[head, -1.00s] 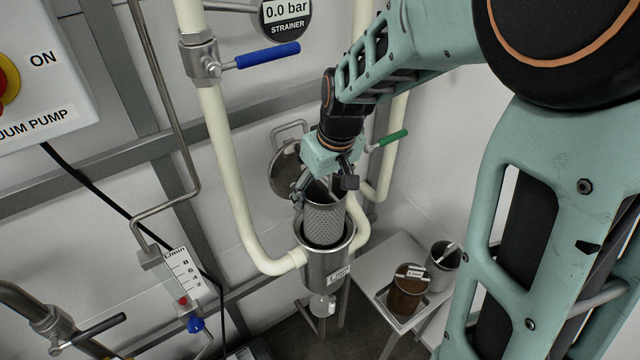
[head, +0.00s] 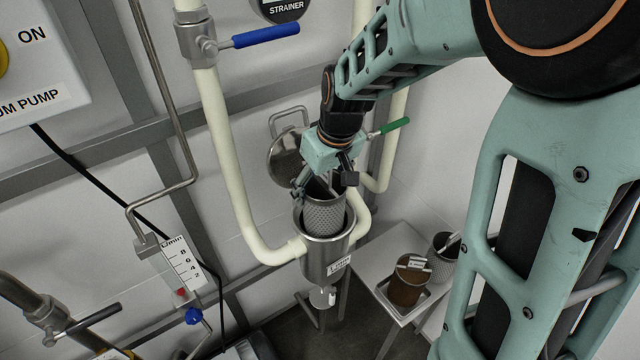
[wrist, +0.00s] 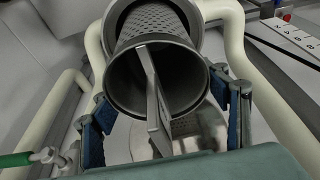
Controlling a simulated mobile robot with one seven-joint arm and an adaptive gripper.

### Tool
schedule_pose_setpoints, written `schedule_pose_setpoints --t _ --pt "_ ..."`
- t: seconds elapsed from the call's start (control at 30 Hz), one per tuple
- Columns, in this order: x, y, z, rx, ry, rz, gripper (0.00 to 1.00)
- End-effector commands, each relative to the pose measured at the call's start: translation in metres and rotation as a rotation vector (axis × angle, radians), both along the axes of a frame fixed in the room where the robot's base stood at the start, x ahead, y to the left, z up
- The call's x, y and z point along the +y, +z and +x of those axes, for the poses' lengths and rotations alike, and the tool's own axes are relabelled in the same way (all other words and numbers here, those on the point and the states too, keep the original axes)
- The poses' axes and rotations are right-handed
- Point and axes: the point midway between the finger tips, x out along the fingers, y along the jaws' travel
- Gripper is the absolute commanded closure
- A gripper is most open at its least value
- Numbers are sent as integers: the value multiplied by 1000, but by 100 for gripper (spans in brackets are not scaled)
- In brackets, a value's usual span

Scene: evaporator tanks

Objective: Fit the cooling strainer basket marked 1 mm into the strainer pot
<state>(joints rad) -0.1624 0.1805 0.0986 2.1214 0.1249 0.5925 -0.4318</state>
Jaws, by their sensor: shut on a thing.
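The strainer basket (head: 323,216) is a grey perforated metal cylinder with a crossbar over its open top. It stands roughly upright, with its lower part inside the mouth of the steel strainer pot (head: 322,262) and its upper part above the pot's rim. My gripper (head: 324,186) is shut on the basket at its top. In the wrist view, the blue-padded fingers flank the basket's rim (wrist: 112,95); the exact contact is unclear. The basket's bottom is hidden inside the pot. No size mark is readable on the basket; the pot carries a small white label.
A round lid (head: 286,160) stands open behind the pot. Cream pipes run close around it. At right, a low table (head: 366,268) carries a brown container (head: 405,290) and a grey one (head: 444,262). A blue-handled valve (head: 262,37) is above left.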

Motion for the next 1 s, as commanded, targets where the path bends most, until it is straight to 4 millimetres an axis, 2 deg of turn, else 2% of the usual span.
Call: schedule_pose_setpoints --t 1.0 --pt "0 -26 0 -1 0 1 88"
